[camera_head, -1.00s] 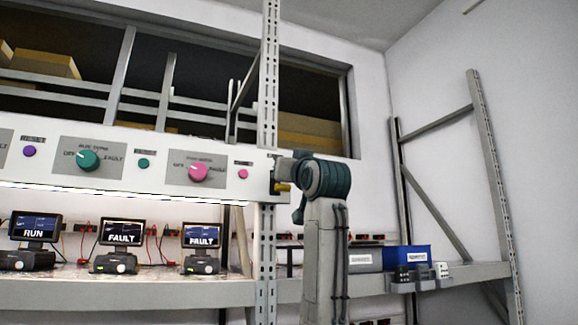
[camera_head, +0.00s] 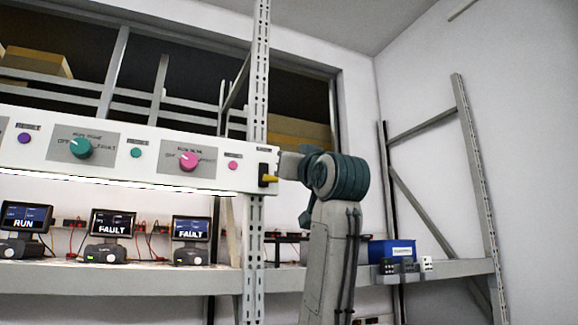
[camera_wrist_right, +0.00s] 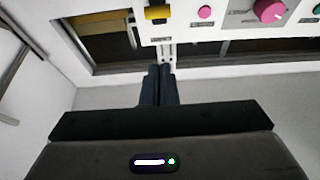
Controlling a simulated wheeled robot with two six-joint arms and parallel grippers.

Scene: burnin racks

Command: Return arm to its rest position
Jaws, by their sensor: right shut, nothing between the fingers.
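My right arm (camera_head: 336,240) rises from below in the head view and bends at a teal joint beside the right end of the white control panel. In the right wrist view my right gripper (camera_wrist_right: 160,72) has its two dark fingers together and empty. The fingertips are below the yellow lever (camera_wrist_right: 158,13) in that picture and apart from it. The lever (camera_head: 270,179) sits on a black plate at the panel's right end in the head view. The right fingertips cannot be made out there. My left gripper is in neither view.
The control panel (camera_head: 60,172) carries a teal knob (camera_head: 81,148) and a pink knob (camera_head: 189,160). Monitors stand on the shelf (camera_head: 130,278) below. A perforated rack post (camera_head: 260,75) stands near my arm. A blue bin (camera_head: 392,251) is behind it.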

